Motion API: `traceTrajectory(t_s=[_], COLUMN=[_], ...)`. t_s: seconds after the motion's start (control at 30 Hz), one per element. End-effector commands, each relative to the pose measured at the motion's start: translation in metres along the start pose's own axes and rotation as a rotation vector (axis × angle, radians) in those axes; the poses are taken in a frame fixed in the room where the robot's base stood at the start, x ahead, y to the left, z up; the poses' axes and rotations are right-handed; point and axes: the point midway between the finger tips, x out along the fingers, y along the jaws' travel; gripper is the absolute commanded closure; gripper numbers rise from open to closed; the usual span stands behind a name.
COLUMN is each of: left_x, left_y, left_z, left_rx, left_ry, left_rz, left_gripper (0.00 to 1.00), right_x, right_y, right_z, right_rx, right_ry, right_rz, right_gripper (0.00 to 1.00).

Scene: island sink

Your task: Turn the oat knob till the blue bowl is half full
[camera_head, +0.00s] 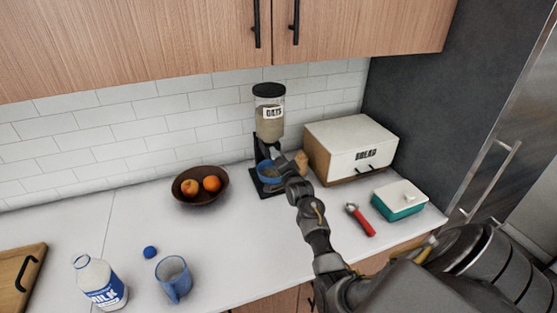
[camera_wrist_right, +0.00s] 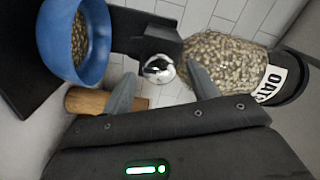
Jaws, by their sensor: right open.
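The oat dispenser (camera_head: 269,118), a clear hopper labelled OATS, stands against the wall. Its hopper with oats also shows in the right wrist view (camera_wrist_right: 225,60). The blue bowl (camera_head: 268,170) is under the spout; in the wrist view the bowl (camera_wrist_right: 75,65) has some oats inside, level unclear. My right gripper (camera_wrist_right: 161,74) is open at the knob, fingers apart. My left gripper is out of view.
A white bread box (camera_head: 350,140) stands right of the dispenser, with a teal butter dish (camera_head: 398,205) and a red-handled tool (camera_head: 360,220) in front.

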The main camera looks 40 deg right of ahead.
Motion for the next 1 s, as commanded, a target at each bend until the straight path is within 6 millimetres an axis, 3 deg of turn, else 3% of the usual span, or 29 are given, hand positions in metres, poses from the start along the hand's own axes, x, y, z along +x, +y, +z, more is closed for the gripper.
traceTrajectory(t_s=[0.27, 0.7, 1.0], left_x=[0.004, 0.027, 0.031], left_y=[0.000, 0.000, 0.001], left_z=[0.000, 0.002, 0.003], left_rx=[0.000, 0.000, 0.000], left_ry=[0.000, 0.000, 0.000], left_rz=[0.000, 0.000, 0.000], left_gripper=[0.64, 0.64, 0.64], right_x=[-0.010, -0.086, -0.108], right_y=[0.002, 0.003, 0.000], right_z=[0.001, 0.002, 0.000], right_rx=[0.000, -0.001, 0.000], right_ry=[0.000, 0.000, 0.001], right_rz=[0.000, 0.001, 0.000], right_gripper=[0.41, 0.41, 0.41])
